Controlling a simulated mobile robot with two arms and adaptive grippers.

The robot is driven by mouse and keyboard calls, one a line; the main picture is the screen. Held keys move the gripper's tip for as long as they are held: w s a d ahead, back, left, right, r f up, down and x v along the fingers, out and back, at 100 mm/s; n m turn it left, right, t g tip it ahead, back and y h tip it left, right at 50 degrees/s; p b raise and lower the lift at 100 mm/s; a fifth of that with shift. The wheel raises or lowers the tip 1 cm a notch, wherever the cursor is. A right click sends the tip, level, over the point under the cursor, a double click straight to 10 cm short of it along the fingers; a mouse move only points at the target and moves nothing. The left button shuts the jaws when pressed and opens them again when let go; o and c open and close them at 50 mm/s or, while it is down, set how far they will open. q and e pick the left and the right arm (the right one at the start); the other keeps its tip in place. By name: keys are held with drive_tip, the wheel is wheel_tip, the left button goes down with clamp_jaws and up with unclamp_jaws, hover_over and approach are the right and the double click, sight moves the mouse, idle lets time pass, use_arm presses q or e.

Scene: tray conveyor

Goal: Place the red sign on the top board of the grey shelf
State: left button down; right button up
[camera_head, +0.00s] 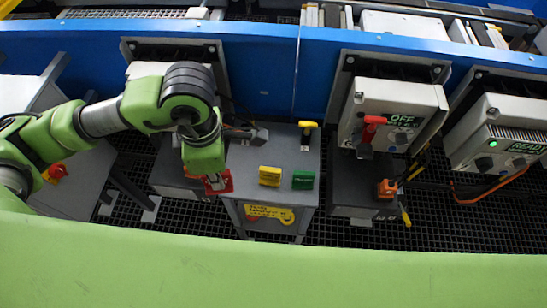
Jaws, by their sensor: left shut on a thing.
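My left gripper (212,180) is shut on the red sign (223,184), with my green arm above hiding part of the fingers and sign. The sign is at the left edge of the grey shelf (284,149) in this view. I cannot tell whether it touches the top board. A yellow sign (270,175) and a green sign (303,180) stand side by side near the front of the top board, right of the gripper. My right gripper is not in view.
A yellow-topped handle (307,125) is at the shelf's back right. A yellow tag (269,213) is on the lower board. An "OFF" control box (398,114) with a red handle (370,127) is on the right. The middle of the top board is clear.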

use_arm(q)
drive_tip(key=n, duration=0.2)
drive_tip(key=s+d+f+n, duration=0.1)
drive_tip(key=n, duration=0.1)
drive_tip(key=f+n, duration=0.1)
drive_tip(key=n, duration=0.1)
drive_tip(key=shift+s+d+n, duration=0.2)
drive_tip(key=shift+d+n, duration=0.1)
drive_tip(key=shift+n, duration=0.1)
drive_tip(key=w+f+n+b, duration=0.2)
drive_tip(key=w+f, duration=0.1)
drive_tip(key=w+f+n+b, duration=0.3)
drive_tip(key=w+f, duration=0.1)
drive_tip(key=w+f+n+b, duration=0.3)
drive_tip(key=w+f, duration=0.1)
drive_tip(key=shift+w+a, duration=0.2)
drive_tip(key=shift+a, duration=0.15)
drive_tip(key=f+b, duration=0.1)
drive_tip(key=f, duration=0.1)
drive_tip(key=f+b, duration=0.2)
drive_tip(key=shift+w, duration=0.4)
drive_tip(key=shift+a+r, duration=0.1)
drive_tip(key=shift+r, duration=0.05)
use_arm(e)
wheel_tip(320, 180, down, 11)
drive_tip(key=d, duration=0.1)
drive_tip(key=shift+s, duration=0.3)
